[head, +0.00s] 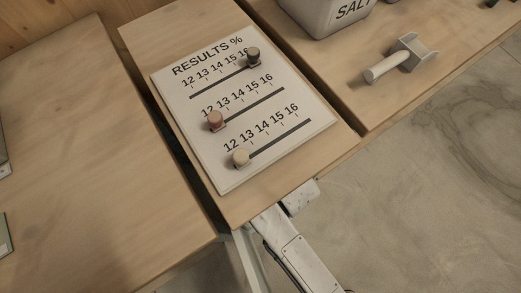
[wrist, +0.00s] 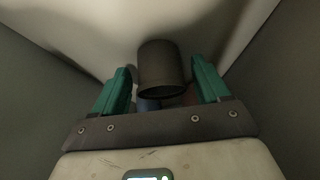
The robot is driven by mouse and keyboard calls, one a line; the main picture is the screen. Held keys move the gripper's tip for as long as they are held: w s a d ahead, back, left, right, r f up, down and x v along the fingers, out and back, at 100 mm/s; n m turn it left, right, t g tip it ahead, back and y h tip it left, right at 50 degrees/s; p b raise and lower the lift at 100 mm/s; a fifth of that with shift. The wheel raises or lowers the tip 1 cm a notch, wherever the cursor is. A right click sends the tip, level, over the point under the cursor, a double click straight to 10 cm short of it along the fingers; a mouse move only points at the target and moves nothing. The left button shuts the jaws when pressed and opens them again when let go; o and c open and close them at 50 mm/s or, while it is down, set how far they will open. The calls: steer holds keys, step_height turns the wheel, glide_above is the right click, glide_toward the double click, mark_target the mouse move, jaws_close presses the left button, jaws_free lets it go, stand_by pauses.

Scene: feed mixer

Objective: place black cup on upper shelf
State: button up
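In the wrist view a dark, nearly black cup (wrist: 161,64) appears between the two green fingers of my gripper (wrist: 160,75). The fingers are apart, with a visible gap on each side of the cup, so my gripper is open. I cannot tell how far the cup sits beyond the fingertips. The cup's wide dark rim faces the camera side. Neither the cup nor my gripper shows in the head view, and no upper shelf can be made out there.
In the wrist view, pale and dark surfaces close in around my gripper. The head view shows wooden tables with a results board (head: 210,95) with three knobs, a salt container (head: 325,15) and a white scoop (head: 400,58). Grey floor (head: 430,180) lies open at right.

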steer(key=shift+o, duration=0.9)
steer(key=shift+s+d+r, duration=0.1)
steer(key=shift+r, duration=0.35)
steer(key=s+d+p, duration=0.1)
steer(key=s+d, duration=0.6)
steer(key=s, duration=0.3)
steer(key=shift+s+r, duration=0.15)
steer(key=shift+r, duration=0.05)
steer(key=s+d+r+m+g+h, duration=0.1)
steer(key=s+d+m+g+h, duration=0.1)
steer(key=d, duration=0.8)
steer(key=s+d+r+m+g+h, duration=0.1)
steer(key=d+m, duration=0.4)
steer(key=d, duration=0.5)
steer(key=shift+s+d+r+g+h, duration=0.15)
steer(key=shift+s+r+g+h, duration=0.25)
steer(key=shift+g, duration=0.3)
steer(key=shift+s+f, duration=0.1)
